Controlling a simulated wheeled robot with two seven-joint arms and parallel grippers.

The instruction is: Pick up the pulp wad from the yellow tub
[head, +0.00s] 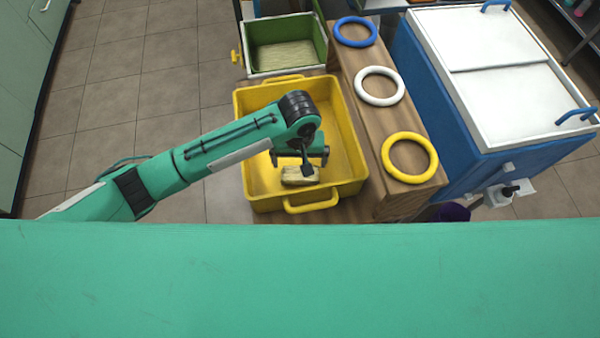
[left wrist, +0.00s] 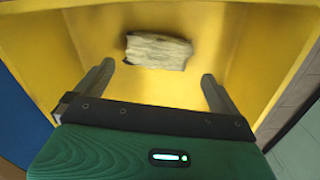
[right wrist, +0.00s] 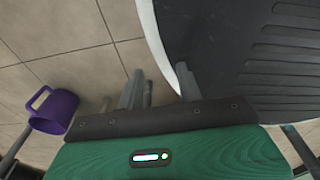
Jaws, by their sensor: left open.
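The pulp wad (head: 299,176) is a pale, fibrous block lying on the floor of the yellow tub (head: 352,150), near the tub's front wall. My left gripper (head: 305,167) is inside the tub's outline, over the wad, and hides part of it. In the left wrist view the wad (left wrist: 158,51) lies beyond the fingertips, roughly centred between them, not touching either. The left gripper (left wrist: 157,82) is open and empty. My right gripper (right wrist: 160,82) shows only in the right wrist view, its fingers apart with nothing seen held.
A wooden bench with blue (head: 355,31), white (head: 379,86) and yellow (head: 409,157) rings stands right of the tub. A green box (head: 284,56) is behind it, a blue chest with white lids (head: 495,75) farther right. A purple mug (right wrist: 53,110) is near the right gripper.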

